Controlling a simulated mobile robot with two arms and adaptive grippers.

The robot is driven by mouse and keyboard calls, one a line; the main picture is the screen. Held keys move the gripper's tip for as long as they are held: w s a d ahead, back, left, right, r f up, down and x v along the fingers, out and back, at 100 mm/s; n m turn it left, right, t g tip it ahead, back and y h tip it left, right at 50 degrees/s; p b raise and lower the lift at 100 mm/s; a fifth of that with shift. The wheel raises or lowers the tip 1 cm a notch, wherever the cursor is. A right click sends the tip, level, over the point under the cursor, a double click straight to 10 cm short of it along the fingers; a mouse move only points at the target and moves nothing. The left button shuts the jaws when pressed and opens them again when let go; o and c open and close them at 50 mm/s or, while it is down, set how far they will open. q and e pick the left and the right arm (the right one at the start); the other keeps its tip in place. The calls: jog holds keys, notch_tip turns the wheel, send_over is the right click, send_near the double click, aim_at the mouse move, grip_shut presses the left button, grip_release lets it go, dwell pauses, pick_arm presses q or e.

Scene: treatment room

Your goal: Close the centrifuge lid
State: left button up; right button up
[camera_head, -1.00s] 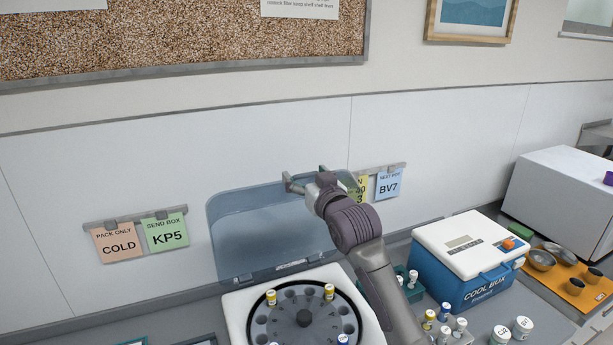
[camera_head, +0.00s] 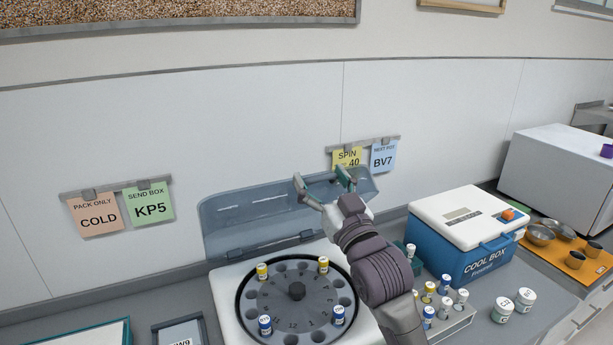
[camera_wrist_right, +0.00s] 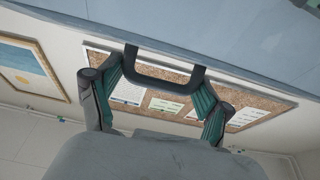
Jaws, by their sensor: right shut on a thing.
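The centrifuge (camera_head: 225,305) is a white box with a round dark rotor (camera_head: 280,308) that holds several small tubes with yellow or blue caps. Its translucent blue lid (camera_head: 245,222) is raised and tilted at the back of the body. My right gripper (camera_head: 322,184) is at the lid's upper edge, right of its middle. In the right wrist view the lid (camera_wrist_right: 255,28) fills the top. There the gripper (camera_wrist_right: 165,78) is shut on the lid's dark handle (camera_wrist_right: 160,86), with a green-padded finger at each end. My left gripper is not in view.
Right of the centrifuge stand a rack (camera_head: 455,325) of small tubes, white jars (camera_head: 502,310) and a blue cool box (camera_head: 440,262) with a white top. Note cards (camera_head: 148,205) hang on the wall behind.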

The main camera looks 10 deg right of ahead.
pick_arm(q)
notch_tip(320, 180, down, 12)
jog(key=b, duration=1)
pick_arm(e)
jog(key=s+d+f+t+y, duration=0.1)
jog(key=s+d+f+t, duration=0.1)
jog(key=s+f, duration=0.6)
jog(key=shift+d+t, duration=0.4)
jog(key=shift+t, duration=0.2)
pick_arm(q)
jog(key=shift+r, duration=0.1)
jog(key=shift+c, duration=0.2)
pick_arm(e)
jog(key=shift+f, duration=0.1)
